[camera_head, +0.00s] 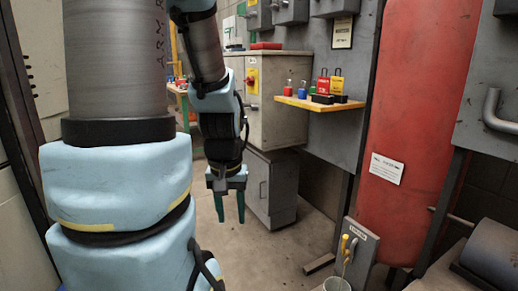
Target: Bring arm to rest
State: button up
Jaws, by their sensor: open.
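My gripper (230,208) hangs below my arm, left of the picture's middle. Its two dark green fingers point down and stand apart, with nothing between them. It is in front of a grey cabinet and above bare floor. My arm's large light blue and grey links fill the left side of the view.
A yellow shelf (320,104) holds several coloured padlocks at the wall. The grey cabinet (283,125) has a red and yellow switch. A red tank (415,130) stands at right, near a grey post with a yellow handle (346,246).

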notch_tip(320, 180, up, 23)
jog(key=p, duration=2.2)
jog(key=shift+s+a+f+p, duration=0.15)
jog(key=shift+a+f+p, duration=0.05)
jog(key=shift+p, duration=0.1)
